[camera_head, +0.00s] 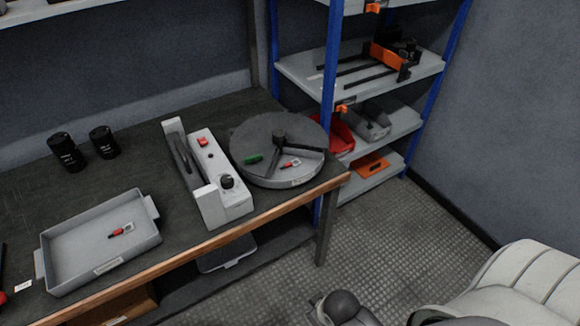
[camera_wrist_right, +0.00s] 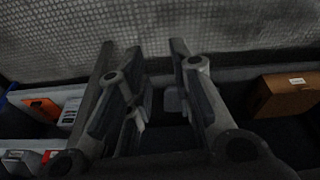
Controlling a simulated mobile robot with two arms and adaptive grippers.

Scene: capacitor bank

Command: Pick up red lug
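One red lug (camera_head: 122,230), with a pale ring-like end, lies in the grey tray (camera_head: 58,268) at the left front of the workbench. Another small red lug (camera_head: 291,164) lies on the round grey turntable (camera_head: 262,136), beside a green piece (camera_head: 253,159) and the dark spokes. My right gripper (camera_wrist_right: 157,85) shows in the right wrist view with its fingers apart and nothing between them, above a dark area with the textured floor behind. It is away from both lugs, which that view does not show. My left gripper is not in view.
A grey device with a red switch and black knob (camera_head: 222,190) stands between tray and turntable. Two black cylinders (camera_head: 85,149) stand at the back. A blue-posted shelf (camera_head: 330,85) is at the right. A cardboard box (camera_wrist_right: 288,94) shows in the right wrist view.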

